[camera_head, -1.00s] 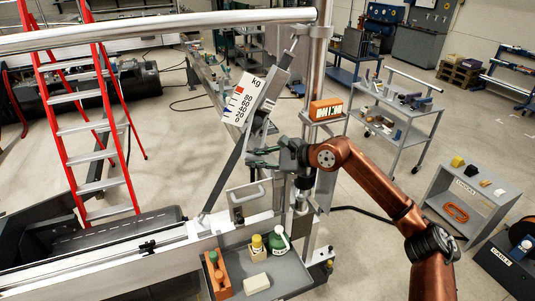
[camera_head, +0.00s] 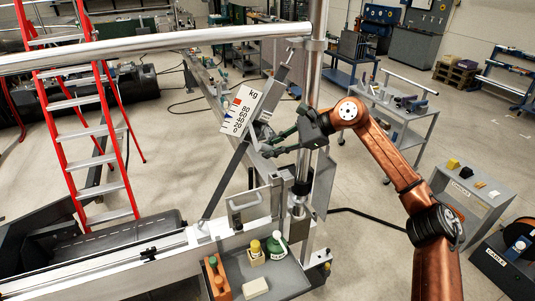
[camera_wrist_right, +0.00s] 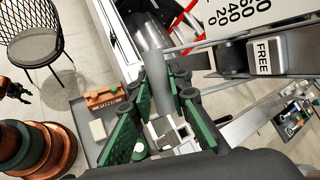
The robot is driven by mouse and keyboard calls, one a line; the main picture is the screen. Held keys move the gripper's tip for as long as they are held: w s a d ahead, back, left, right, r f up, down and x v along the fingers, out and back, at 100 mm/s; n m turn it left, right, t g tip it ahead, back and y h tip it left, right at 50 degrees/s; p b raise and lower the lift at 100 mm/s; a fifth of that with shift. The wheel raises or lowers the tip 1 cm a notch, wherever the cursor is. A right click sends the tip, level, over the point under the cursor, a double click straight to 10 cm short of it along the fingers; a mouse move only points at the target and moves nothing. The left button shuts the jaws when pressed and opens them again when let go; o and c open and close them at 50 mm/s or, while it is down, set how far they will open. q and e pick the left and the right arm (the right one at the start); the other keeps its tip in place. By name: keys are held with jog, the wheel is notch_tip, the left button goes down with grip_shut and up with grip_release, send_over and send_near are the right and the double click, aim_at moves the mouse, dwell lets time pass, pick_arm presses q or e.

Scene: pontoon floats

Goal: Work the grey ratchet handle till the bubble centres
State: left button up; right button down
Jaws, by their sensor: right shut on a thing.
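My right gripper (camera_head: 281,142) has green fingers and is beside the sloping grey strut with its white kg card (camera_head: 243,110). In the right wrist view its fingers (camera_wrist_right: 158,122) are shut on the grey ratchet handle (camera_wrist_right: 163,82), a round bar running up between them. A grey block marked FREE (camera_wrist_right: 263,56) sits to the right of the handle in that view. The strut's lower end (camera_head: 205,225) meets the long white beam. I cannot make out the bubble; the orange vial block seen earlier on the post is hidden behind my right arm. My left gripper is not in view.
A vertical steel post (camera_head: 313,75) stands close behind my gripper. A horizontal pipe (camera_head: 150,36) crosses above. A grey tray (camera_head: 285,282) holds bottles and a white block. A red ladder (camera_head: 95,140) stands left. A trolley (camera_head: 405,112) stands beyond my arm.

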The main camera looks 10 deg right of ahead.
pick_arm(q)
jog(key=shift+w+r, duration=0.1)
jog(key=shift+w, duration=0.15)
pick_arm(e)
jog(key=shift+w+d+r, duration=0.2)
jog(key=shift+d+r, duration=0.05)
jog(key=shift+r, duration=0.25)
jog(key=c, duration=2.2)
grip_release()
jog(key=o, duration=0.4)
jog(key=shift+w+a+f, duration=0.1)
jog(key=shift+w+f, duration=0.1)
jog(key=shift+w, duration=0.05)
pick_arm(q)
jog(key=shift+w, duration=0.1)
pick_arm(e)
jog(key=shift+s, duration=0.1)
jog(key=shift+s, duration=0.1)
